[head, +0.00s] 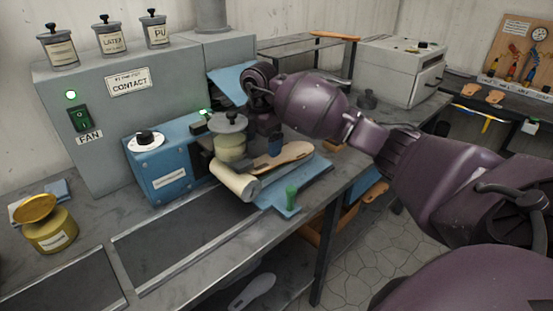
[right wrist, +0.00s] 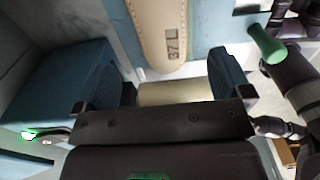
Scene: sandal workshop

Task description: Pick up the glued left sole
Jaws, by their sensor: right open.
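The tan left sole (head: 287,156) lies on a blue sheet (head: 312,172) on the workbench, beside a cream roller (head: 236,181). In the right wrist view the sole (right wrist: 158,30) is marked "37 L", and its rounded end is near the gap between my fingers. My right gripper (head: 272,142) is over the sole's near-left part, pointing down. In the wrist view its blue-padded jaws (right wrist: 165,78) are wide apart, with nothing clamped between them. Whether they touch the sole I cannot tell. My left gripper is not in view.
A lidded pot (head: 230,143) and a blue machine (head: 163,172) stand close left of the gripper. A yellow tin (head: 48,230) is at far left. The dark bench panel (head: 185,238) in front is clear.

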